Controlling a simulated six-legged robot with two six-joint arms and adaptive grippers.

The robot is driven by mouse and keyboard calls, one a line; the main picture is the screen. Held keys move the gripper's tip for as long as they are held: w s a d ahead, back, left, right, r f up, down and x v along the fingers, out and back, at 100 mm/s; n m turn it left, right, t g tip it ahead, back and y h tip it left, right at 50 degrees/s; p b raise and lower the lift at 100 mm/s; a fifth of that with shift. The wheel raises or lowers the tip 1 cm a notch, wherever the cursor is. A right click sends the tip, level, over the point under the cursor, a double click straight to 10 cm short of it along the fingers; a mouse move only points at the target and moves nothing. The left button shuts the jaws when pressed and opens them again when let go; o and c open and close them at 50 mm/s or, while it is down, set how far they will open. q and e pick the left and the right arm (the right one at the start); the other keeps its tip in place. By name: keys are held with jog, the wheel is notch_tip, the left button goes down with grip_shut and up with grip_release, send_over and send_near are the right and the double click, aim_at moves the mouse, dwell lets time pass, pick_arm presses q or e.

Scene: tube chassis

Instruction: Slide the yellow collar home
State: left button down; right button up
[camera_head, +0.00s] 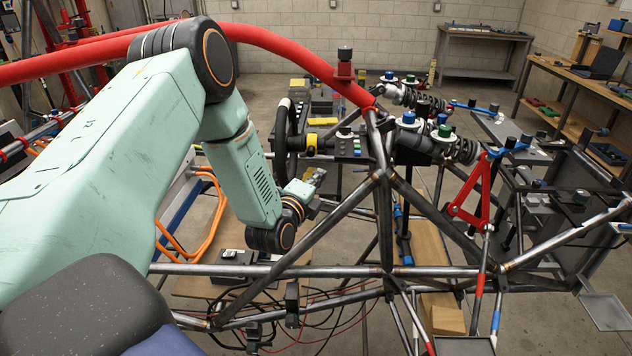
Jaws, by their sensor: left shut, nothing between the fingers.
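The yellow collar (312,145) is a short bright ring on the dark steering column, just right of the steering wheel (281,135). Whether it touches the dark part to its right is too small to tell. My left gripper (317,177) is shut and empty, a little below the collar in the picture and apart from it. My left arm comes in from the left and hides part of the chassis behind it. My right gripper is not in view.
Steel chassis tubes (339,216) cross right of and below my left gripper. A thick red tube (290,47) arches above. Shock absorbers (437,141) and a red wishbone (471,200) are at the right. Cables hang below. Workbenches (575,80) stand behind.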

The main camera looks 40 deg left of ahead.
pick_arm(q)
jog(key=shift+v, duration=0.85)
jog(key=shift+w, duration=0.1)
